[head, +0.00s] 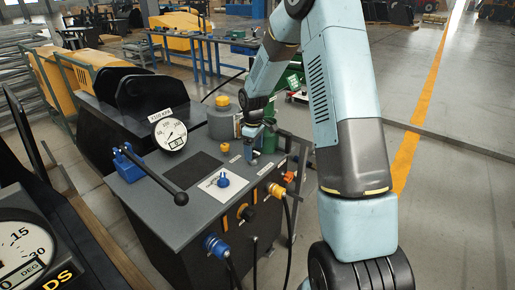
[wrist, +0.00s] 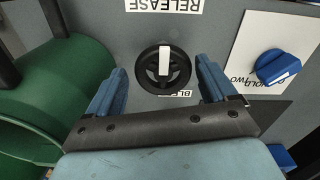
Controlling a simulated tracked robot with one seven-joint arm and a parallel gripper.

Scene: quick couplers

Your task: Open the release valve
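In the wrist view, a small black round handwheel with a white bar across its hub (wrist: 164,66) sits on the grey panel. A RELEASE label (wrist: 163,5), upside down, lies beside it; another label starting "BLE" is partly covered by my gripper. My gripper (wrist: 161,72) is open, its two blue fingers on either side of the wheel with a gap on both sides. Nothing is held. In the head view my gripper (head: 254,143) is over the back right of the grey console (head: 180,215); the wheel cannot be made out there.
A blue knob (wrist: 278,67) on a white plate is right of the gripper in the wrist view. A green cylinder (wrist: 45,95) stands close on the left. The console also carries a pressure gauge (head: 171,133), a blue-based lever (head: 150,172) and plugged cables at its front.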

